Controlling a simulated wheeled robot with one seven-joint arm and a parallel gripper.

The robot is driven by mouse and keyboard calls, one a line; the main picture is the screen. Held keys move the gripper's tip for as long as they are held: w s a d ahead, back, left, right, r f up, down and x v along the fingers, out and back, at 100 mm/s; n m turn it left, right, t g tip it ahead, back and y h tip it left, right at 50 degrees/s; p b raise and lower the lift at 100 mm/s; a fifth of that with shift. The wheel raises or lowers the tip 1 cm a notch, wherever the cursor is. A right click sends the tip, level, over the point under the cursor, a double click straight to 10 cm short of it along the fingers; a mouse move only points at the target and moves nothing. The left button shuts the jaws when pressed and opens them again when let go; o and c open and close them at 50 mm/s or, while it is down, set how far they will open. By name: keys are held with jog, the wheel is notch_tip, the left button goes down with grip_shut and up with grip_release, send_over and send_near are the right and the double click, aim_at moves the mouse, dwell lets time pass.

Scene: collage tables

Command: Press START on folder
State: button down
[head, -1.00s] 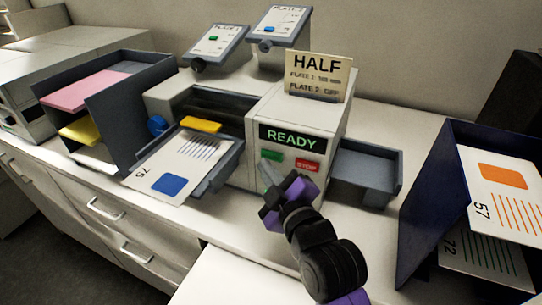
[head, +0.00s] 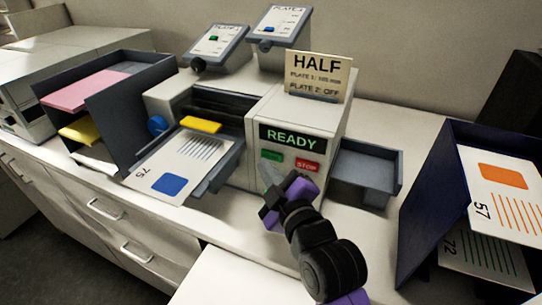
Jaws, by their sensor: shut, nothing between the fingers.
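The folder (head: 239,180) is a pale grey machine in the middle of the counter. Its display (head: 291,138) reads READY in green. Below it are the green START button (head: 271,155) and the red STOP button (head: 307,166). A sheet marked 75 (head: 182,163), with a blue block and lines, lies on its feed tray under a yellow piece (head: 201,124). My gripper (head: 268,176) is shut and empty in front of the panel, its tip just below the green button. I cannot tell whether it touches the panel.
A card (head: 318,75) on top reads HALF, PLATE 2: OFF. Two tilted plates (head: 279,25) stand behind. An empty grey tray (head: 365,172) sits right of the folder. A dark rack (head: 128,110) with pink and yellow paper is left; a navy rack (head: 424,205) with sheets is right.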

jog(key=shift+w, duration=0.1)
jog(key=shift+w+d, duration=0.15)
jog(key=shift+w, duration=0.15)
jog(key=shift+w+d+b, duration=0.2)
jog(key=shift+w+b, duration=0.2)
jog(key=shift+w, duration=0.05)
dwell(0.8)
jog(key=shift+s, duration=0.1)
jog(key=shift+s+a+p, duration=0.3)
jog(key=shift+s, duration=0.45)
jog(key=shift+s+a+p, duration=0.25)
jog(key=shift+s+a, duration=0.05)
jog(key=shift+s, duration=0.5)
jog(key=shift+s+a+p, duration=0.25)
jog(key=shift+s, duration=0.5)
jog(key=shift+s+a+p, duration=0.25)
jog(key=shift+s+a, duration=0.05)
jog(key=shift+s, duration=0.5)
